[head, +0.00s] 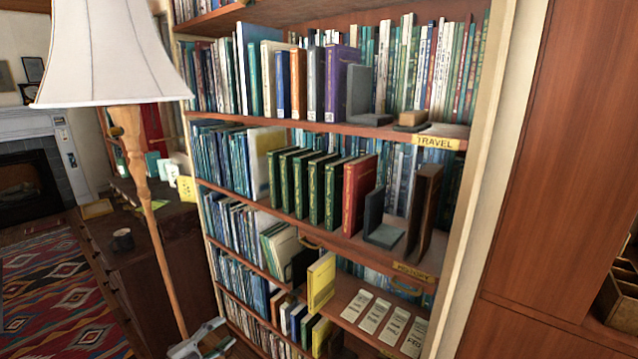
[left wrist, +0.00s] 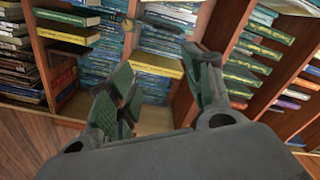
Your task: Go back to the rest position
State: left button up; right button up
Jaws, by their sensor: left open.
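My left gripper (head: 202,340) shows at the bottom of the head view, low in front of the bookcase and by the foot of the floor lamp. In the left wrist view my left gripper (left wrist: 166,82) has its two fingers spread apart with nothing between them. Shelves of books lie beyond the fingers. My right gripper is in neither view.
The bookcase (head: 345,133) fills the middle. A purple book (head: 340,85), a red book (head: 358,195) and a yellow book (head: 320,283) stand on its shelves. The floor lamp (head: 148,200) stands close at left. A wooden cabinet (head: 570,150) is at right.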

pick_arm(q)
jog(key=a+f+n+g+y, duration=0.1)
jog(key=a+f+n+y, duration=0.8)
jog(key=a+f, duration=0.8)
jog(key=s+a+f+n+g+y, duration=0.45)
jog(key=s+a+f, duration=0.35)
jog(key=s+f, duration=0.35)
jog(key=s+d+f+n+g, duration=0.1)
jog(key=s+d+f+g, duration=0.15)
jog(key=s+f, duration=0.65)
jog(key=s+d+f+n+g, duration=0.15)
jog(key=s+d+f, duration=0.25)
jog(key=s+f, duration=0.5)
jog(key=s+d+f+g+h+p, duration=0.1)
jog(key=s+d+f, duration=0.1)
jog(key=s+d, duration=0.5)
jog(key=s+d+f+g+p, duration=0.1)
jog(key=s+d, duration=0.7)
jog(key=s, duration=0.8)
jog(key=shift+s+f+n+g+h, duration=0.4)
jog(key=shift+f+g, duration=0.1)
jog(key=shift+g, duration=0.15)
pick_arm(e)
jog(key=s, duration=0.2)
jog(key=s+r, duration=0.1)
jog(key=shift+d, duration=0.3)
